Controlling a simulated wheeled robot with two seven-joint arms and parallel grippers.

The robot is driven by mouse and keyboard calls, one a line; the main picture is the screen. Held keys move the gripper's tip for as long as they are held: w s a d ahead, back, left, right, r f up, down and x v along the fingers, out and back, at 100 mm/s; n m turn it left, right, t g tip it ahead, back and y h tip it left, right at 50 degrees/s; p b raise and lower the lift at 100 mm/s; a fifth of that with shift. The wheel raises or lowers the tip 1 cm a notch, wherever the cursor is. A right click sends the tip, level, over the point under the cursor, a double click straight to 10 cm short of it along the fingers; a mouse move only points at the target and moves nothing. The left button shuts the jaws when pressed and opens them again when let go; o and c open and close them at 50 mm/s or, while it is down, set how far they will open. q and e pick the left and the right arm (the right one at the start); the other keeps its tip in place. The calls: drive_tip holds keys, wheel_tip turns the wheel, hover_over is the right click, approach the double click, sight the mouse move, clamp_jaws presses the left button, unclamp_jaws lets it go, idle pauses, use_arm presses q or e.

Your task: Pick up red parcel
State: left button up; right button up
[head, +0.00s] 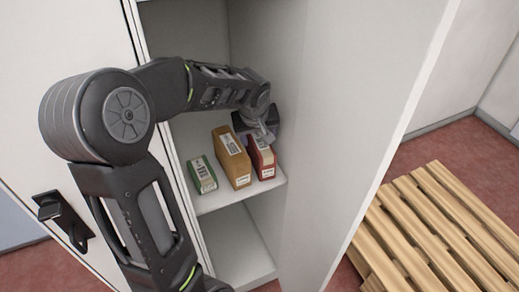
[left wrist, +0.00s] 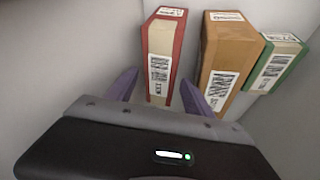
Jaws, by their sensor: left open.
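The red parcel (head: 263,163) stands on the locker shelf, at the right end of a row of parcels. It has white labels and also shows in the left wrist view (left wrist: 178,60). My left gripper (head: 265,137) reaches into the compartment over the red parcel. In the left wrist view its two fingers (left wrist: 155,92) are open, one on each side of the red parcel's lower part. I cannot tell whether they touch it. The right finger sits in the gap beside the orange-brown parcel. My right gripper is not in view.
An orange-brown parcel (head: 233,160) stands close beside the red one, and a smaller green parcel (head: 201,174) stands further left. The locker's side wall (head: 330,110) is close on the right. A wooden pallet (head: 440,235) lies on the floor at right.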

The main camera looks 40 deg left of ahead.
use_arm(q)
drive_tip(key=shift+w+a+f, duration=0.1)
drive_tip(key=shift+w+f, duration=0.05)
drive_tip(key=shift+f, duration=0.3)
drive_tip(key=shift+f+b, duration=0.25)
drive_tip(key=shift+b, duration=0.25)
idle(0.6)
clamp_jaws()
idle(0.8)
